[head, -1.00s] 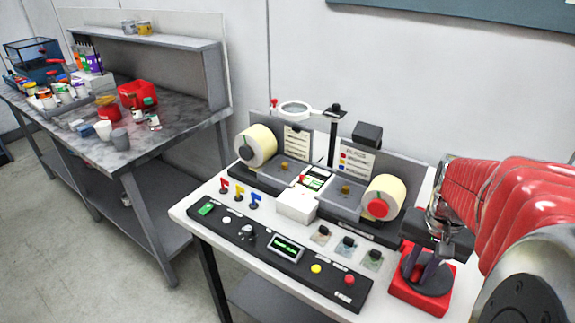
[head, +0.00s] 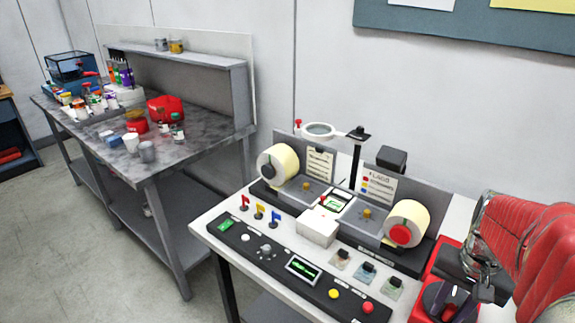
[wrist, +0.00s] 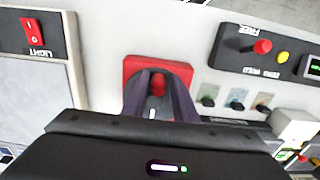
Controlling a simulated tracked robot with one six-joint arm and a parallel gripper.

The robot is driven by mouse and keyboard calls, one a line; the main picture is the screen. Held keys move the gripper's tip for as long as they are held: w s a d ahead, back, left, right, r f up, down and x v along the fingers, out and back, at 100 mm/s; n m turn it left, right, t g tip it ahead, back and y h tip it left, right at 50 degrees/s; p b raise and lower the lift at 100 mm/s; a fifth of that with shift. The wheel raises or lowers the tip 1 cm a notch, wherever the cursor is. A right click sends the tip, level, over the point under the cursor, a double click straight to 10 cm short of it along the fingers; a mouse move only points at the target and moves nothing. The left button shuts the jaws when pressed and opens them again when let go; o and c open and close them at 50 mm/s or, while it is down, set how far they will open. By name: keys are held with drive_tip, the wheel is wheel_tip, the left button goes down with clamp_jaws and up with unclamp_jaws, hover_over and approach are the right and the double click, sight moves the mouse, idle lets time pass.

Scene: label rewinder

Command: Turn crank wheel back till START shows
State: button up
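The crank wheel (head: 433,299) is a dark disc on a red base (head: 421,309) at the right end of the white bench, partly cut off and covered by my arm in the head view. My gripper (head: 452,303) points down at it. In the wrist view, the red base (wrist: 131,67) lies beyond my two dark fingers (wrist: 158,78).
A black panel (head: 268,262) with buttons, a knob and a green-trace screen (head: 303,269) runs along the bench front. The right roll (head: 408,222) has a red hub. A grey workbench (head: 200,150) is at left.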

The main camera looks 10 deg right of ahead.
drive_tip(key=shift+o, duration=1.3)
drive_tip(key=shift+r, duration=0.1)
drive_tip(key=shift+r, duration=4.45)
